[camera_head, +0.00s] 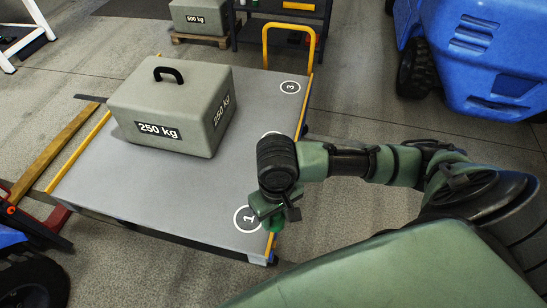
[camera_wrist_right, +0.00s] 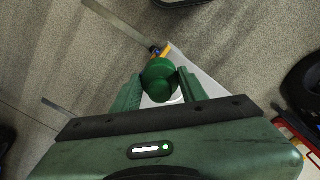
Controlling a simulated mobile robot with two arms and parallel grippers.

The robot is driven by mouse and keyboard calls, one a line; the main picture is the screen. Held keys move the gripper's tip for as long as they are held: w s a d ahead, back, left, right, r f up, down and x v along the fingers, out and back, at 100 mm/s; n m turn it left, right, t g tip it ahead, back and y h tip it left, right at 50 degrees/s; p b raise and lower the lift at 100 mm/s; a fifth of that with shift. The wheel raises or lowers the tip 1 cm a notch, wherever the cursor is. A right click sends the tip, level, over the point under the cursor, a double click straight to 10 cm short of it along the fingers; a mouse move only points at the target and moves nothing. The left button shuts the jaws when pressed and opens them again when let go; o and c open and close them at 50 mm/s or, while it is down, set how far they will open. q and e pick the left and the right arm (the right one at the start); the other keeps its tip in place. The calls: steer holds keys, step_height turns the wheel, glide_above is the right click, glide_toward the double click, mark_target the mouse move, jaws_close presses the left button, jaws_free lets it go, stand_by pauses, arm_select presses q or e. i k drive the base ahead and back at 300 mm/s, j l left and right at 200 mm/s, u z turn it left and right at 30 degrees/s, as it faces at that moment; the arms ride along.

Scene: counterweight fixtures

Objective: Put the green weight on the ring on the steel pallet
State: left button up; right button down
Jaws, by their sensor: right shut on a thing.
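My right gripper (camera_head: 268,212) is above the front right corner of the steel pallet (camera_head: 170,190), pointing down. It is shut on the green weight (camera_head: 275,225), which shows just below the fingers. In the right wrist view the green weight (camera_wrist_right: 158,76) sits between the two fingers, with part of the pallet behind it. The white ring marked 1 (camera_head: 244,219) is on the pallet just left of the weight. I cannot tell whether the weight touches the pallet. A ring marked 3 (camera_head: 290,87) is at the far right corner; another ring is mostly hidden behind my arm. My left gripper is not in view.
A large grey 250 kg block (camera_head: 172,108) with a black handle stands on the pallet's far left part. A yellow handle (camera_head: 290,28) rises at the far end. A blue vehicle (camera_head: 485,60) is at the right. The pallet's front middle is clear.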

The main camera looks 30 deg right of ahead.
mark_target(248, 219)
steer(key=i+j+z, duration=0.3)
steer(key=j+z, duration=0.35)
steer(key=i+j+z, duration=0.15)
steer(key=z, duration=0.15)
steer(key=j+z, duration=0.35)
steer(key=j, duration=0.15)
steer(key=i+j+z, duration=0.1)
steer(key=j+z, duration=0.2)
steer(key=j, duration=0.05)
